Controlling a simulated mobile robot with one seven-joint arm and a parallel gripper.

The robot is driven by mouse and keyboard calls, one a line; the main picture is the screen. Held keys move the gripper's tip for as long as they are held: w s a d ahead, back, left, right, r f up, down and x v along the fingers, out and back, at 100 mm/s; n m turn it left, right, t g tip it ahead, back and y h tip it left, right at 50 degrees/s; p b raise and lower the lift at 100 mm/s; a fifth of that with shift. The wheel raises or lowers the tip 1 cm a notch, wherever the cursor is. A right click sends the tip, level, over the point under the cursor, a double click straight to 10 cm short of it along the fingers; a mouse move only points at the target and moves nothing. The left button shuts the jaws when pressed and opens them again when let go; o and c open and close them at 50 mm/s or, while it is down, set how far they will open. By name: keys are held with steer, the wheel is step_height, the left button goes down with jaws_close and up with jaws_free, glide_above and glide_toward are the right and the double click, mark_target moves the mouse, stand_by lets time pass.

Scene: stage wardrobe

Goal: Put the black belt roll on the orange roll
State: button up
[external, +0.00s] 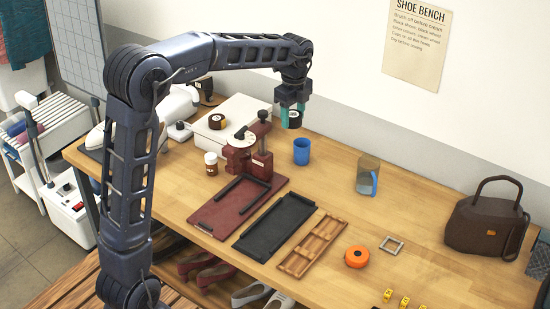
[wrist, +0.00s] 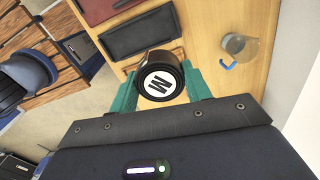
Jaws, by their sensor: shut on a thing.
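My gripper (external: 291,112), with teal fingers, is shut on a black belt roll (external: 294,120) and holds it high above the back of the workbench. In the wrist view the black belt roll (wrist: 163,62) sits between the fingers, with a white disc marked M facing the camera. The orange roll (external: 357,257) lies flat on the bench at the front right, well away from my gripper; it has a dark centre. I do not see the orange roll in the wrist view.
A blue cup (external: 301,151) and a clear jug (external: 367,175) stand near the back. A dark red press (external: 250,150), a black tray (external: 274,227), a wooden tray (external: 312,244) and a grey square frame (external: 391,245) occupy the bench. A brown bag (external: 485,220) stands right.

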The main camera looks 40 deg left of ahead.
steer(key=s+d+m, duration=0.2)
steer(key=d+m, duration=0.2)
steer(key=d, duration=1.1)
steer(key=m, duration=0.3)
glide_above(358, 254)
step_height(358, 254, down, 26)
steer(key=shift+r, duration=0.1)
steer(key=shift+f, duration=2.6)
steer(key=o, duration=1)
steer(key=shift+f, duration=0.1)
